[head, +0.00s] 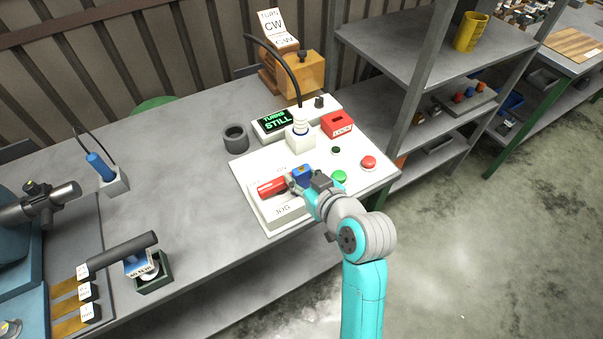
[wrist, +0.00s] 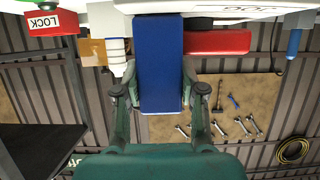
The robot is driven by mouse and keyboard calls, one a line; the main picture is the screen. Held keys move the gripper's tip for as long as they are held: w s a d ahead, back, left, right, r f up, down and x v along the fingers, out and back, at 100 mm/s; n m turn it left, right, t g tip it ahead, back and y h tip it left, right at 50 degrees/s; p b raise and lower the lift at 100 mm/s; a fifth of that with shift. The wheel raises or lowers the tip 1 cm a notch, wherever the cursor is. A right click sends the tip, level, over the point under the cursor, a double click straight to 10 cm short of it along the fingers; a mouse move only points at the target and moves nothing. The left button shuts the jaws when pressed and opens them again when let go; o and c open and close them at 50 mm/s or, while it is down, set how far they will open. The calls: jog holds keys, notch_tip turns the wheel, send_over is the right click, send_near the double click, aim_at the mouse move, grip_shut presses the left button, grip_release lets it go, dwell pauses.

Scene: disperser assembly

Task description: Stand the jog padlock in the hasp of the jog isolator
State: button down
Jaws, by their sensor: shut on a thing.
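The jog padlock, a blue block (head: 302,171), is held in my gripper (head: 305,181). In the wrist view the blue body (wrist: 161,60) sits between the two fingers of my gripper (wrist: 160,80), and no shackle can be made out. The jog isolator (head: 284,207) is a white box marked JOG on the front of the white panel. Its red handle (head: 271,188) lies just left of the padlock, and also shows beside the padlock in the wrist view (wrist: 218,42). The hasp is not distinguishable. I cannot tell whether the padlock touches the isolator.
A red LOCK box (head: 338,124), a white post with a cable (head: 300,134), and green (head: 339,176) and red (head: 369,162) buttons stand near my gripper. A dark cup (head: 236,138) and display (head: 279,122) are behind.

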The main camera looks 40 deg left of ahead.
jog(key=shift+f, duration=0.15)
jog(key=c, duration=0.6)
grip_release()
jog(key=shift+d, duration=0.1)
jog(key=v, duration=1.1)
jog(key=shift+s+d, duration=0.2)
jog(key=shift+d, duration=0.1)
